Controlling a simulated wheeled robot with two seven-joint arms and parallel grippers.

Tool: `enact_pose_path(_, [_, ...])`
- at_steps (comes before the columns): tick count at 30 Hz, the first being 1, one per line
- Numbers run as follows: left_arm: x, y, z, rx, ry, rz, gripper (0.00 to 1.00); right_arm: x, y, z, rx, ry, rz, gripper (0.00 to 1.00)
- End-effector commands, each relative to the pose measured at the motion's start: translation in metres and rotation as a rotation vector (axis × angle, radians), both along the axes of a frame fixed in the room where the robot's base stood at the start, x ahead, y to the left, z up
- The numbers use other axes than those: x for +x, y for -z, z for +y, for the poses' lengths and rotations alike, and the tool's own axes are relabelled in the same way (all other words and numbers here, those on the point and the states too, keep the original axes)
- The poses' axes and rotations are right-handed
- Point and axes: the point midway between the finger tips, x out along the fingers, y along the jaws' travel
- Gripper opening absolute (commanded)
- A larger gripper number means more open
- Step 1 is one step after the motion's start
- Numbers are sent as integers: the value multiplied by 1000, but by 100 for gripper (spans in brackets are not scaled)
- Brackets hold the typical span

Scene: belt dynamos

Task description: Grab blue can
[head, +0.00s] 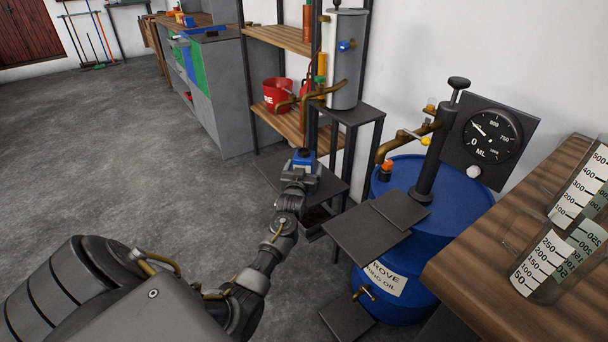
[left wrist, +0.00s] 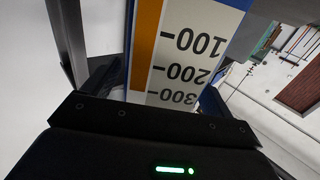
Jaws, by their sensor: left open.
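The blue can (head: 303,157) shows in the head view as a small blue top at the end of my left arm, over a dark low platform. My left gripper (head: 301,171) is at the can, and its jaws are open. In the left wrist view the can (left wrist: 185,45) fills the upper middle, with a white scale marked 100, 200 and 300, an orange strip and blue edges. It lies between the dark fingers. I cannot tell whether they touch it. Its lower part is hidden by the gripper in the head view. My right gripper is not in view.
A grey tank with a brass spout (head: 345,60) stands behind the can. A red bucket (head: 277,95) sits on a wooden shelf. A blue oil drum (head: 452,190) with a gauge and black plates stands to the right, beside a wooden table with beakers (head: 545,265). Floor at left is clear.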

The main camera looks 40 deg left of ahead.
Motion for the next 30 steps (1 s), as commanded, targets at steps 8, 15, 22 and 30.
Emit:
enact_pose_path(8, [2,0,1,0,0,0,84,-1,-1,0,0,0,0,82])
enact_pose_path(15, [2,0,1,0,0,0,53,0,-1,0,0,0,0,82])
enact_pose_path(22, [2,0,1,0,0,1,23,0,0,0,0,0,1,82])
enact_pose_path(30, [2,-2,1,1,0,-3,21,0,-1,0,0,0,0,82])
